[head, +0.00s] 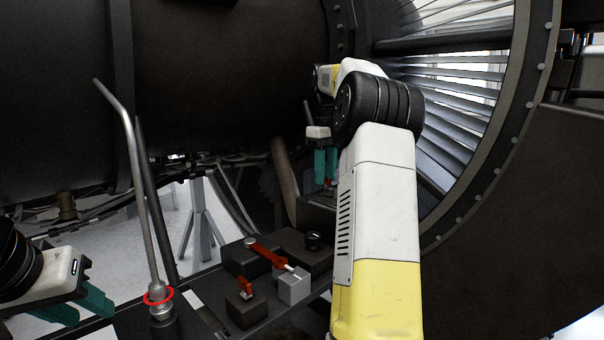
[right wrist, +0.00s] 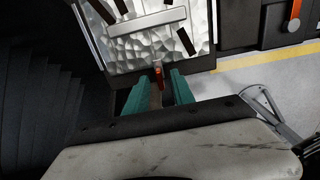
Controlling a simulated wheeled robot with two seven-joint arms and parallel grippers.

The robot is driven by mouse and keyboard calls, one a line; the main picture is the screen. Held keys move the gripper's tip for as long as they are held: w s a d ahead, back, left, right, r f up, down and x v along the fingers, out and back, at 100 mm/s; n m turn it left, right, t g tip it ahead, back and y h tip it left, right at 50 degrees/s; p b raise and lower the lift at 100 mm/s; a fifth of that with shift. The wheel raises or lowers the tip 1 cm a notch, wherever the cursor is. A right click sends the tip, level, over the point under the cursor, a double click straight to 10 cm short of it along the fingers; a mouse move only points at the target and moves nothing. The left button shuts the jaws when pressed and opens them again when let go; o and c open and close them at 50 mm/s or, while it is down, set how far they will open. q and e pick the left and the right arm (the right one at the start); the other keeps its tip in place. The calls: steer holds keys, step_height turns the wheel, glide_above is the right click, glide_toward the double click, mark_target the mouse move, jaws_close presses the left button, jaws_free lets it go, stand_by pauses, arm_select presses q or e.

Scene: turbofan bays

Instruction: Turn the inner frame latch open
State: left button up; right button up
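A small orange-red handle (right wrist: 158,73), which looks like the latch, stands at the near edge of a silvery quilted panel (right wrist: 150,40) in the right wrist view. My right gripper (right wrist: 158,85) is open, with its teal fingers on either side of the handle and a gap visible at each side. In the head view my right gripper (head: 325,165) reaches in beside the engine, partly hidden by my arm, with a speck of red by its tips. My left gripper (head: 84,306) is open and empty at the lower left.
A long red lever (head: 266,254) and a small red switch (head: 246,287) sit on dark blocks at the front. A bent grey rod (head: 133,170) with a red ring at its base (head: 158,296) rises near my left gripper. The engine casing (head: 220,80) fills the back.

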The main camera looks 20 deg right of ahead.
jaws_close()
steer(key=shift+m, duration=0.3)
steer(key=m, duration=0.5)
steer(key=shift+m, duration=0.4)
steer(key=m, duration=1.1)
steer(key=shift+m, duration=0.4)
